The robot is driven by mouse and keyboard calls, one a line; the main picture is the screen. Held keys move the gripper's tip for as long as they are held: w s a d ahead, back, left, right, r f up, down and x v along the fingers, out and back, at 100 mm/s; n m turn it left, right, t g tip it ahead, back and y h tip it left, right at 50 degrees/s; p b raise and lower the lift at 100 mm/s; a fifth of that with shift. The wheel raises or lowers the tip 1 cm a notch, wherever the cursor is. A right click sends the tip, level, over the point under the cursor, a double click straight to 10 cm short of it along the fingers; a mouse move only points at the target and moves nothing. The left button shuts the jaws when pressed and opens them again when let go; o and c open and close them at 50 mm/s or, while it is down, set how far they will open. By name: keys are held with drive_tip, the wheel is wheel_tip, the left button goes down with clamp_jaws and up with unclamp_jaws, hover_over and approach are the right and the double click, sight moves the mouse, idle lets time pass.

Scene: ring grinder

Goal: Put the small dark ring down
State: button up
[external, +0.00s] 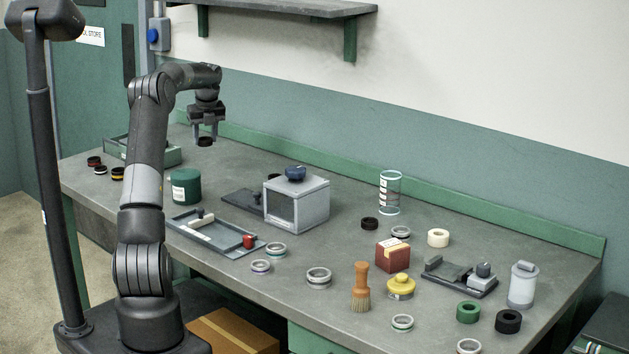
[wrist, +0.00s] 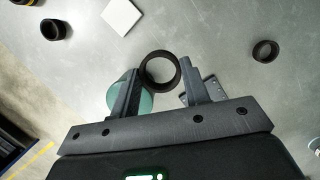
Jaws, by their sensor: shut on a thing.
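My gripper (external: 205,132) is shut on the small dark ring (external: 205,142) and holds it above the far left part of the bench. In the wrist view the dark ring (wrist: 176,74) sits between the two fingertips of my gripper (wrist: 161,67), with its opening facing the camera. The bench top (external: 235,168) shows beneath, and the ring appears clear of it. Another dark ring (wrist: 265,51) lies apart on the right in the wrist view.
A green canister (external: 186,187) stands below the gripper, and a green-walled tray (external: 160,155) lies behind my arm. Several small rings (external: 101,169) sit at the left edge. A grey box (external: 298,205) with a dark knob stands to the right. A white square (wrist: 121,16) lies flat.

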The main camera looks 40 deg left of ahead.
drive_tip(key=s+a+f, duration=0.1)
drive_tip(key=a+f, duration=0.4)
drive_tip(key=a, duration=0.2)
drive_tip(key=s+a+f, duration=0.1)
drive_tip(key=a+f, duration=0.2)
drive_tip(key=a, duration=0.1)
drive_tip(key=shift+s+a+f, duration=0.15)
drive_tip(key=shift+s+f, duration=0.15)
drive_tip(key=shift+f, duration=2)
drive_tip(key=shift+f, duration=0.15)
drive_tip(key=o, duration=1)
drive_tip(key=v, duration=1.2)
